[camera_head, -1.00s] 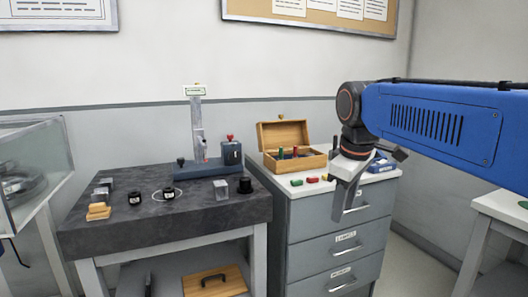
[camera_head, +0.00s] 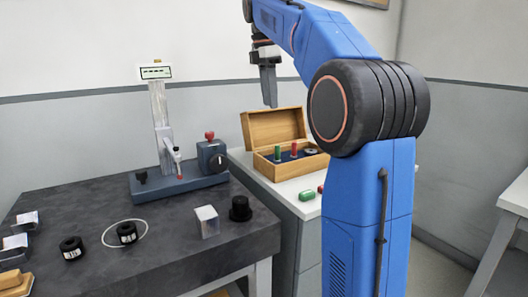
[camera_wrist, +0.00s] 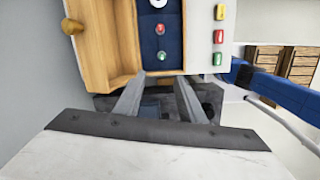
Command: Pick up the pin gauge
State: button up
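My gripper (camera_head: 268,100) hangs fingers down above the left part of an open wooden box (camera_head: 262,168). In the wrist view its two fingers (camera_wrist: 160,82) stand apart with nothing held between them. In the box's dark blue lining stand a green-topped pin (camera_head: 277,153) and a red-topped pin (camera_head: 294,150); both also show in the wrist view, green (camera_wrist: 161,56) and red (camera_wrist: 161,28). I cannot tell which of them is the pin gauge. A ring-shaped piece (camera_head: 310,152) lies beside them.
Loose green (camera_head: 307,195) and red pieces lie on the white cabinet top in front of the box. My arm hides the cabinet's right part.

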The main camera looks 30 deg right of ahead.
aim_at(277, 146)
jog(key=f, duration=0.4)
jog(key=d+f, duration=0.1)
jog(key=f, duration=0.7)
jog(key=shift+d, duration=0.2)
jog(key=f, duration=0.2)
jog(key=s+d+f, duration=0.1)
jog(key=f, duration=0.1)
jog(key=shift+w+d+f, duration=0.1)
jog(key=shift+f, duration=0.4)
grip_shut()
